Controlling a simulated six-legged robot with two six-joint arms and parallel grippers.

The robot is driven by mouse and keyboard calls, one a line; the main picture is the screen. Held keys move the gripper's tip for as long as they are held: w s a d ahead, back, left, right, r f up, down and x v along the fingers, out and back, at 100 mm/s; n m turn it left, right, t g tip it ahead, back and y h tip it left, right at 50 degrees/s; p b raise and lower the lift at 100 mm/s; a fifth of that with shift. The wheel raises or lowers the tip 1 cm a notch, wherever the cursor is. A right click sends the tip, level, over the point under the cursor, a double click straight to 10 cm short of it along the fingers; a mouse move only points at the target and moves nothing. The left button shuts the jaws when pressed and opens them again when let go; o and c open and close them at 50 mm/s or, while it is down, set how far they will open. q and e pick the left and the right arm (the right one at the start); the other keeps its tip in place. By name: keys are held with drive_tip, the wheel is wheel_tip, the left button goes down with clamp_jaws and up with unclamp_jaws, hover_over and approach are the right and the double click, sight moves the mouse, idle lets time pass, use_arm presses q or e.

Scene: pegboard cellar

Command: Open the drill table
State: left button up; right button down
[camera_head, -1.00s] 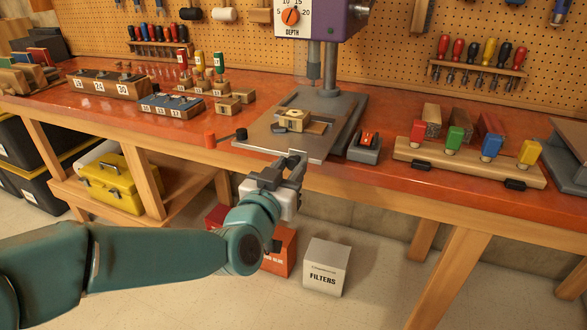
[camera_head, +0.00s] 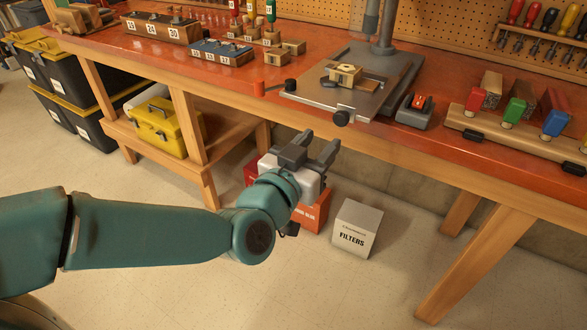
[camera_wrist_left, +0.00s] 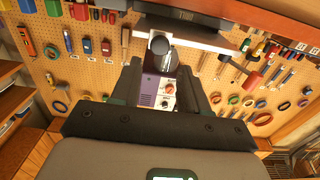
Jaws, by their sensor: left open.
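The drill table (camera_head: 312,90) is a grey metal plate at the front of the drill press, on the red bench top. A black knob (camera_head: 341,118) sticks out at its front edge. In the left wrist view a dark round knob (camera_wrist_left: 159,45) shows beyond and between my fingers, under a pale plate edge. My left gripper (camera_head: 318,143) is open and empty, in front of and below the table edge, apart from the knob. My right gripper is not in view.
A small wooden block (camera_head: 344,74) sits on the drill table. A grey block with a red switch (camera_head: 419,103) is to its right, an orange-and-black handle (camera_head: 272,87) to its left. A FILTERS box (camera_head: 357,228) stands on the floor below.

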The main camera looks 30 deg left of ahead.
use_arm(q)
drive_tip(key=s+b, duration=0.5)
drive_tip(key=s, duration=0.4)
drive_tip(key=shift+a, duration=0.15)
drive_tip(key=shift+s, duration=0.15)
